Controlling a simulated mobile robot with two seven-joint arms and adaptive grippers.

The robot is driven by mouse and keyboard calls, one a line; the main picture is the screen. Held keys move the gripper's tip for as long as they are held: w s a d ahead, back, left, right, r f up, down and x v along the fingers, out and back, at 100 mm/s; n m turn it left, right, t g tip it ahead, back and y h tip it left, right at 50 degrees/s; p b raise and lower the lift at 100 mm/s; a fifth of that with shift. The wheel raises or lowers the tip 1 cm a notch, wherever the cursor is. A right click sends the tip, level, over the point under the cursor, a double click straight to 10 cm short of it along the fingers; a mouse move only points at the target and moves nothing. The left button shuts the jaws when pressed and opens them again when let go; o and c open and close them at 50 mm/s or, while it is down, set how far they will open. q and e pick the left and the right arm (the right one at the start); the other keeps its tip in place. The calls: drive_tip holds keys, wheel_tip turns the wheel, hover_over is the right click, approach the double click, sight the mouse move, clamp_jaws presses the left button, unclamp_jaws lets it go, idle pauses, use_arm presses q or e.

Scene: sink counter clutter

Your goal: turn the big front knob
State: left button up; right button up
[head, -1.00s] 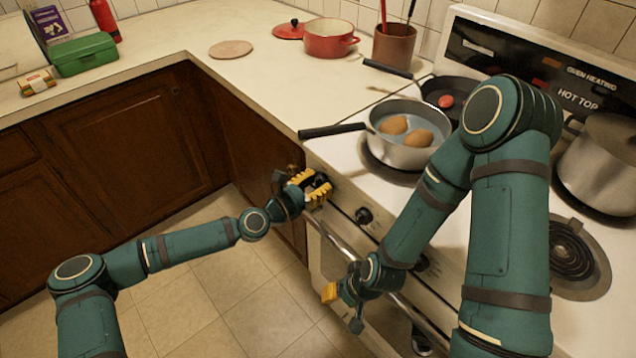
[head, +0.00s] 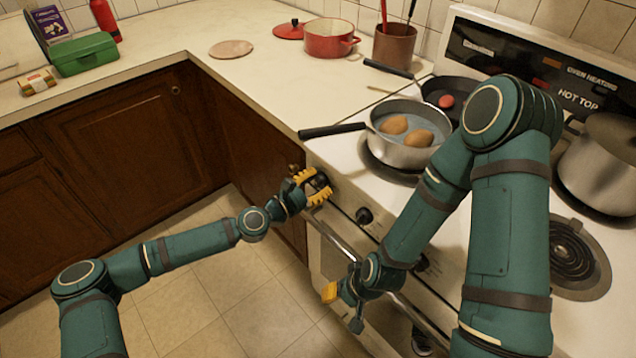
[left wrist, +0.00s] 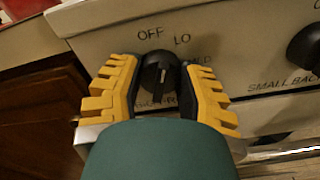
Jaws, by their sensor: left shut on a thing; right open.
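The big front knob (left wrist: 158,76) is round and black, at the left end of the stove's front panel. In the left wrist view it sits between the yellow fingers of my left gripper (left wrist: 160,88), which is shut on it. A pale mark on its face points roughly upward, below the printed OFF and LO. In the head view the knob (head: 318,183) is partly covered by my left gripper (head: 313,187). My right gripper (head: 342,306) is open and empty near the oven handle, well below and right of the knob.
Another black knob (head: 364,216) is to the right on the panel, above the oven handle (head: 340,241). A pan (head: 405,150) with two brown items stands on the stove, its black handle (head: 331,130) jutting left above the panel. Floor (head: 235,300) is open below.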

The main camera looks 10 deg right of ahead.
use_arm(q)
drive_tip(key=o, duration=1.3)
drive_tip(key=shift+d, duration=0.1)
drive_tip(key=shift+c, duration=0.2)
drive_tip(key=v, duration=1.2)
